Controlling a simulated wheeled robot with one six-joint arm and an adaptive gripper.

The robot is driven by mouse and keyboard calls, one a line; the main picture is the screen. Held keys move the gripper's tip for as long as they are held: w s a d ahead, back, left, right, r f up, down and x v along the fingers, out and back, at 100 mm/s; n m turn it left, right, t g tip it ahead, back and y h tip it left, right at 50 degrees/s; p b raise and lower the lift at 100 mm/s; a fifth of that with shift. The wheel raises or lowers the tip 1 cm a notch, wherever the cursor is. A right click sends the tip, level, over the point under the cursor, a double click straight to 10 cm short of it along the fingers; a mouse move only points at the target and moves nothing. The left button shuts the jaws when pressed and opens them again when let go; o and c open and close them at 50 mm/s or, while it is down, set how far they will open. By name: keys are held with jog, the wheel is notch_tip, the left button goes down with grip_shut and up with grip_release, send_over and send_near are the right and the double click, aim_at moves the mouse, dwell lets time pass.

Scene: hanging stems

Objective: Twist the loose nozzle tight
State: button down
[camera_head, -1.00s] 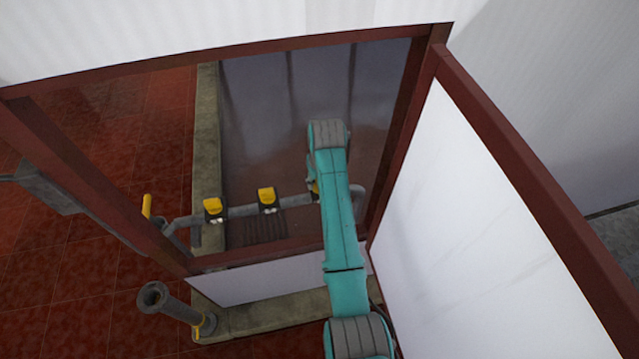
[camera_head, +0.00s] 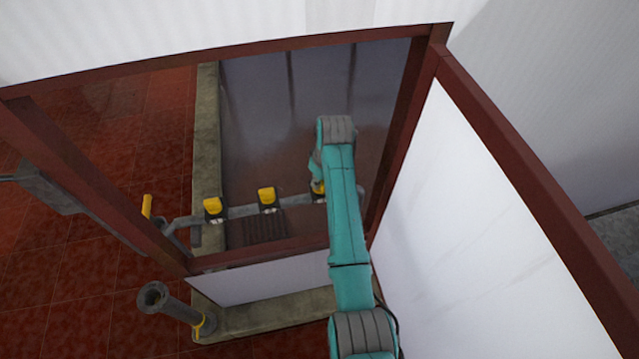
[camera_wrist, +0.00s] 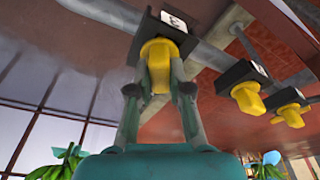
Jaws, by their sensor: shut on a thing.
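Several yellow nozzles hang under black blocks on a grey pipe. In the wrist view my gripper (camera_wrist: 158,85) is shut on the nearest yellow nozzle (camera_wrist: 159,53), below a black block with a number plate (camera_wrist: 172,21) whose figure I cannot read surely. Two more yellow nozzles, one nearer (camera_wrist: 247,98) and one farther (camera_wrist: 291,116), hang free to the right. In the head view my arm hides most of the held nozzle (camera_head: 318,187); the middle nozzle (camera_head: 267,194) and left nozzle (camera_head: 212,204) show clear. Whether any nozzle sits loose cannot be seen.
The grey pipe (camera_head: 240,211) runs across the bay behind a dark red frame (camera_head: 225,262). A white panel (camera_head: 470,230) stands close right of my arm. A grey pipe stub (camera_head: 170,303) stands at front left. Green bunches (camera_wrist: 68,160) hang low in the wrist view.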

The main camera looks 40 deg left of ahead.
dwell(0.4)
jog(key=n+g, duration=0.1)
jog(key=n, duration=0.3)
jog(key=shift+n, duration=0.4)
jog(key=shift+n, duration=0.6)
jog(key=n, duration=0.3)
jog(key=shift+n+g, duration=0.3)
jog(key=shift+g, duration=0.1)
jog(key=n+h, duration=0.1)
jog(key=n, duration=0.2)
jog(key=shift+n, duration=0.3)
jog(key=shift+g, duration=0.3)
